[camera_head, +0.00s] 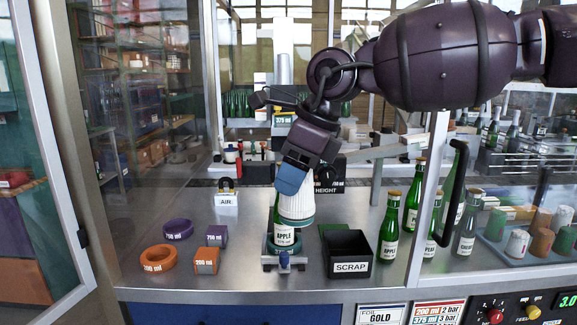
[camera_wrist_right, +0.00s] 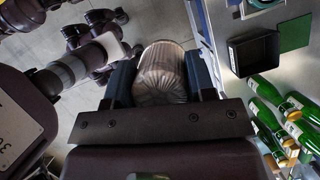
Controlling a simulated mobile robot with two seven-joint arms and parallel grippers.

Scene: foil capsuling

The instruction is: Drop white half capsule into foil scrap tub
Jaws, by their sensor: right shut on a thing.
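My right gripper (camera_head: 291,182) is shut on the white half capsule (camera_head: 296,206), a pale ribbed piece with a greenish band near its lower end in the head view. In the right wrist view the capsule (camera_wrist_right: 160,72) sits between the two dark fingers. In the head view it overlaps the upper part of a green apple bottle (camera_head: 284,239); I cannot tell whether they touch. The foil scrap tub (camera_head: 351,267) is a black open box labelled SCRAP, just right of the bottle. It also shows in the right wrist view (camera_wrist_right: 235,60), right of the gripper. My left gripper is not in view.
The apple bottle stands in a clamp fixture (camera_head: 284,262). A green pad (camera_head: 334,231) lies behind the tub. Several green bottles (camera_head: 389,228) stand right of it. Orange (camera_head: 158,259) and purple (camera_head: 177,229) rings lie to the left. A door frame (camera_head: 437,190) rises at right.

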